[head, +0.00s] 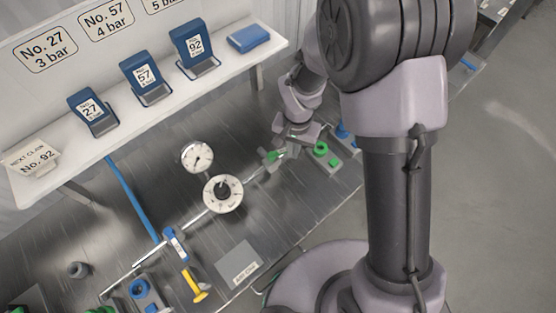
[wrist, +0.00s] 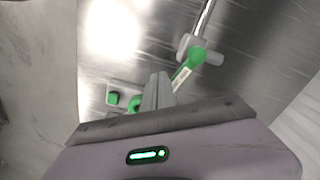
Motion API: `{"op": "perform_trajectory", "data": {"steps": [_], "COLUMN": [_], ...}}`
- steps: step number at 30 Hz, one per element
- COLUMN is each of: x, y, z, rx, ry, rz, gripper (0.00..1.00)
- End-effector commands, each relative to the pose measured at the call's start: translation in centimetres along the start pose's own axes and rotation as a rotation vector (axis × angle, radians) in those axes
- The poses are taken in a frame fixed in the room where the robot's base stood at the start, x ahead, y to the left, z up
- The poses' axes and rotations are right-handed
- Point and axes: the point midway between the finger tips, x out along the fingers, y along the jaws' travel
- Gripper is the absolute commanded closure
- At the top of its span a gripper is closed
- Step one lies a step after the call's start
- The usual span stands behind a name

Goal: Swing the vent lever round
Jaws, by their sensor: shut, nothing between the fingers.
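The green vent lever (wrist: 187,67) sits on a grey fitting (wrist: 205,50) at the end of a bright pipe in the wrist view. Its round green end is at the fitting, and its pale labelled arm slants down-left towards my fingers. In the head view the green lever (head: 271,156) shows just left of my gripper (head: 292,143). My gripper (wrist: 158,88) is shut and empty, with its fingertips close beside the lever's free end. I cannot tell whether they touch it.
A grey block with green parts (head: 322,151) stands right of my gripper. A round gauge (head: 197,157) and a dial (head: 222,193) stand left along the pipe. A yellow lever (head: 192,284) is nearer the bench's front. A white shelf (head: 150,107) with blue holders runs behind.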

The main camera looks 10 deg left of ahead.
Motion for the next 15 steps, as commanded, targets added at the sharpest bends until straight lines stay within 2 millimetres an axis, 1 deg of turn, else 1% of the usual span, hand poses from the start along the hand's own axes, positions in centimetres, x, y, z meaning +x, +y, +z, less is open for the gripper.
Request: {"op": "perform_trajectory", "data": {"steps": [7, 15], "x": [0.0, 0.0], "y": [-0.1, -0.9], "z": [-0.1, -1.6], "rx": [0.000, 0.000], "ry": [0.001, 0.002], "rz": [0.000, -0.001], "gripper": [1.00, 1.00]}}
